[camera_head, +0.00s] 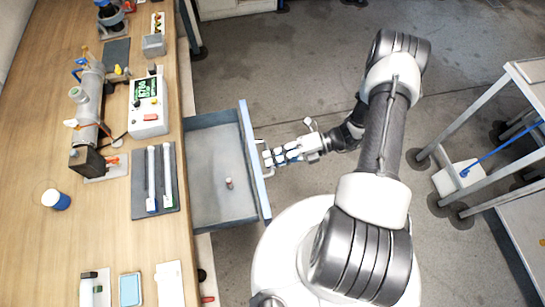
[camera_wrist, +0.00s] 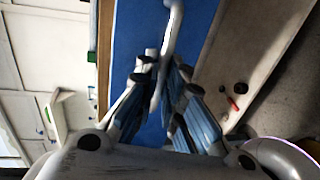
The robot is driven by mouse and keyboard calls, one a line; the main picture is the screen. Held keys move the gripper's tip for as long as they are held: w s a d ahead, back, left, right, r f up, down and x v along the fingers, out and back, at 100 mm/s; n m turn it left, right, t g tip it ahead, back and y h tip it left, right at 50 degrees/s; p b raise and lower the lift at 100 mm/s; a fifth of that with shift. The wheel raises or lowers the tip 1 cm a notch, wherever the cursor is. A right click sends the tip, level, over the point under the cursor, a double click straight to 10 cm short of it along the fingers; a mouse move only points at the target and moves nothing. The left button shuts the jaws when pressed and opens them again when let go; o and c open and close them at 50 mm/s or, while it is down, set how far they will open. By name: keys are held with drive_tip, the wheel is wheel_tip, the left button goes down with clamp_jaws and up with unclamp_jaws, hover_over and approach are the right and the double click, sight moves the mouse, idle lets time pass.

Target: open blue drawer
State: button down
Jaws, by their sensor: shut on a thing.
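The blue drawer (camera_head: 255,160) stands pulled out from the wooden bench, with its grey inside in view. A small reddish-white item (camera_head: 229,183) is in the drawer. The drawer's blue front also fills the middle of the wrist view (camera_wrist: 130,40). My gripper (camera_head: 272,158) is at the drawer front, shut on the light-coloured handle (camera_head: 263,158). In the wrist view the handle (camera_wrist: 172,35) runs between the fingers of my gripper (camera_wrist: 160,75).
The wooden bench (camera_head: 105,205) on the left carries a grey cylinder device (camera_head: 90,100), a white box with a green display (camera_head: 148,103), and a blue-and-white cup (camera_head: 56,199). A metal cart (camera_head: 490,110) stands at the right. Floor (camera_head: 290,60) is clear beyond the drawer.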

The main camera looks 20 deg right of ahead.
drive_tip(key=c, duration=1.7)
unclamp_jaws()
drive_tip(key=shift+d, duration=0.15)
drive_tip(key=v, duration=1.1)
drive_tip(key=shift+d, duration=0.4)
drive_tip(key=shift+s+r, duration=0.1)
drive_tip(key=a+r+n+g+h, duration=0.2)
drive_tip(key=a+r+n+h, duration=0.15)
drive_tip(key=r+n, duration=0.6)
drive_tip(key=a+r+n+g+h, duration=0.2)
drive_tip(key=r+n+h, duration=0.3)
drive_tip(key=r+n, duration=0.45)
drive_tip(key=s+a+r+n+t+h, duration=0.2)
drive_tip(key=s+r+n+t+h, duration=0.1)
drive_tip(key=r+n, duration=0.4)
drive_tip(key=s+a+r+n+t+h, duration=0.2)
drive_tip(key=s+r+n+t+h, duration=0.2)
drive_tip(key=s+r+n, duration=0.3)
drive_tip(key=s+n, duration=0.1)
drive_tip(key=n, duration=0.3)
drive_tip(key=shift+a+r+t, duration=0.25)
drive_tip(key=shift+a+t, duration=0.05)
drive_tip(key=shift+t, duration=0.1)
